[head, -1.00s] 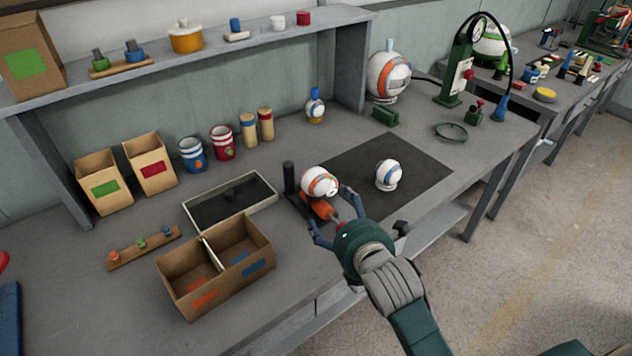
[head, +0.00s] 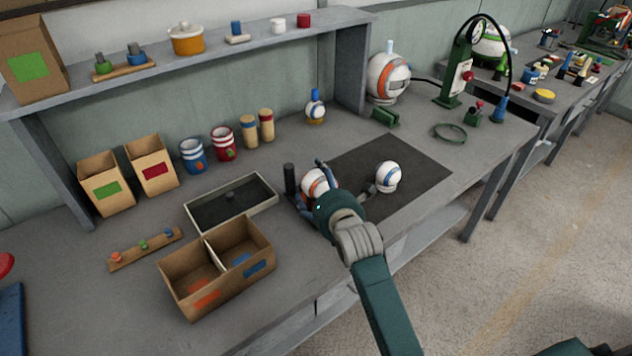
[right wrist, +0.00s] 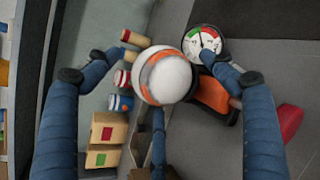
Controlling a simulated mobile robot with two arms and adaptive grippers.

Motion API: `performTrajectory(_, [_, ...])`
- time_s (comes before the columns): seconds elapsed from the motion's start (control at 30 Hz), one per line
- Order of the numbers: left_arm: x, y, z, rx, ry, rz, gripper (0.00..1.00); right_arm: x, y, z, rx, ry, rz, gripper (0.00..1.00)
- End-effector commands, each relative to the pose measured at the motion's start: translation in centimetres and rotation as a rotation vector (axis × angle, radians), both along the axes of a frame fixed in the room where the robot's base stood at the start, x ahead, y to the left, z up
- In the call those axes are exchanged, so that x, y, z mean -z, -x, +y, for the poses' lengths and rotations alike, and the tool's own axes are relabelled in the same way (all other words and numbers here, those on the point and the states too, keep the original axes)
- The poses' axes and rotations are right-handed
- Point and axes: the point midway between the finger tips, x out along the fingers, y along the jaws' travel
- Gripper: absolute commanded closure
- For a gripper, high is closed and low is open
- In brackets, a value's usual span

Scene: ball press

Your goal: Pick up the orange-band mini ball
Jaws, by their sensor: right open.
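The orange-band mini ball (head: 314,181), white with an orange stripe, sits at the left edge of the dark mat, partly hidden by my right gripper. My right gripper (head: 312,184) is around it, with its fingers spread. In the right wrist view the ball (right wrist: 165,78) lies between the open blue fingers of the gripper (right wrist: 158,75). I cannot tell whether any finger touches it. A dial gauge (right wrist: 202,40) and an orange part (right wrist: 212,98) are close beside the ball. My left gripper is not in view.
A blue-band ball (head: 388,177) stands on the dark mat (head: 415,165), right of my gripper. A shallow tray (head: 232,204) and a divided cardboard box (head: 215,268) are to the left.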

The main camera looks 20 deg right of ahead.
Motion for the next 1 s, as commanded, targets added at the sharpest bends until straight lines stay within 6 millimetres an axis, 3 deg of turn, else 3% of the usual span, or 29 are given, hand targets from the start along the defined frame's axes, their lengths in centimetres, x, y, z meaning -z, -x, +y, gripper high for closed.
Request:
performTrajectory(0.3, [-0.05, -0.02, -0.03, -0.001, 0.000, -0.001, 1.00, 0.32, -0.74, -0.04, 0.001, 0.000, 0.001, 0.18])
performTrajectory(0.53, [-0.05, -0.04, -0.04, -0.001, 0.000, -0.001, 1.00, 0.31, -0.72, -0.04, 0.000, 0.000, 0.001, 0.61])
performTrajectory(0.57, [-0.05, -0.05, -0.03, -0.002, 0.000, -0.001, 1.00, 0.31, -0.71, -0.04, 0.000, 0.000, 0.001, 0.64])
performTrajectory(1.0, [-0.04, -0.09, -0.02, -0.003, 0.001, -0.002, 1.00, -0.36, -0.76, -0.06, 0.000, 0.000, -0.004, 0.65])
